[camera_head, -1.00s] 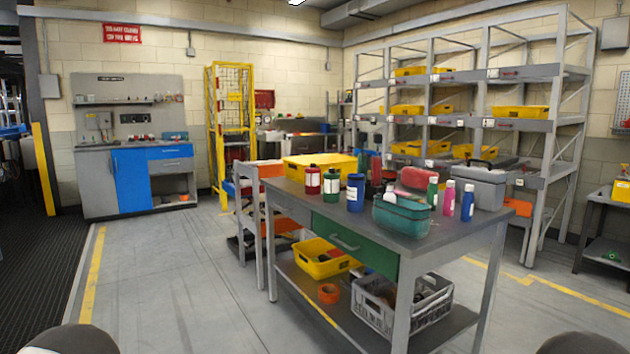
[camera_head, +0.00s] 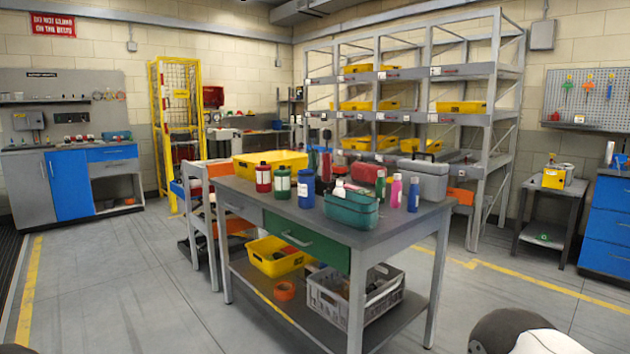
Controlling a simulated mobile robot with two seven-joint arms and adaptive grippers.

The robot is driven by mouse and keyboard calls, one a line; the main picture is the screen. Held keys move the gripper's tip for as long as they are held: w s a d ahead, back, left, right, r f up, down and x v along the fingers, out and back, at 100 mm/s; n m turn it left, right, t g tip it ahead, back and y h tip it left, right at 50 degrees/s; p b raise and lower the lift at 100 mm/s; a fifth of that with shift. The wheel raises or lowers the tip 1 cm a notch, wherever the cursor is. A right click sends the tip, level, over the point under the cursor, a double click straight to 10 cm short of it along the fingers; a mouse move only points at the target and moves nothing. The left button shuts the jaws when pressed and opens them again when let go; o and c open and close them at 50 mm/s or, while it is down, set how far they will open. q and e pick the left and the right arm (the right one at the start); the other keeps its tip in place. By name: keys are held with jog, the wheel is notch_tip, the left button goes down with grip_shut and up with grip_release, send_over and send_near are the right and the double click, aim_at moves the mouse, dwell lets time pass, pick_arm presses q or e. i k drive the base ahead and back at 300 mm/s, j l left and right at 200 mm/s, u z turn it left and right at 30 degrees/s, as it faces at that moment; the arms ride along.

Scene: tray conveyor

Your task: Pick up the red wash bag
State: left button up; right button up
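The red wash bag (camera_head: 360,173) appears to be the red, soft-looking box shape on the workbench top. It lies toward the back, behind a teal basket-like container (camera_head: 350,211) and left of a grey case (camera_head: 423,180). Bottles in front hide part of it. The workbench (camera_head: 385,241) stands in front of me, a short way off. Neither of my grippers shows in the view.
Several bottles, including a blue one (camera_head: 306,190), and a yellow tray (camera_head: 285,160) stand on the bench. Its lower shelf holds a grey crate (camera_head: 329,298) and a yellow bin (camera_head: 270,258). Floor (camera_head: 130,290) is clear to the left and front. A storage rack (camera_head: 487,150) stands behind.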

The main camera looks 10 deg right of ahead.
aim_at(365, 173)
jog(key=z, duration=0.9)
jog(key=i+l+z, duration=0.3)
jog(key=i+z, duration=0.15)
jog(key=i, duration=0.4)
jog(key=i+z, duration=0.5)
jog(key=i, duration=1.6)
jog(key=i+l+u, duration=0.1)
jog(key=i, duration=1.15)
jog(key=i+j+u, duration=0.2)
jog(key=i+u, duration=0.65)
jog(key=i+l+u, duration=0.1)
jog(key=i+u, duration=0.35)
jog(key=i+l+u, duration=0.45)
jog(key=i+j+u, duration=0.45)
jog(key=i, duration=0.7)
jog(key=i+l+u, duration=0.1)
jog(key=i+u, duration=0.3)
jog(key=i, duration=0.7)
jog(key=i+l+u, duration=0.2)
jog(key=i, duration=0.45)
jog(key=i+l+u, duration=0.2)
jog(key=i+l, duration=0.25)
jog(key=i, duration=0.15)
jog(key=i+l+u, duration=0.2)
jog(key=i+l, duration=0.3)
jog(key=i, duration=0.1)
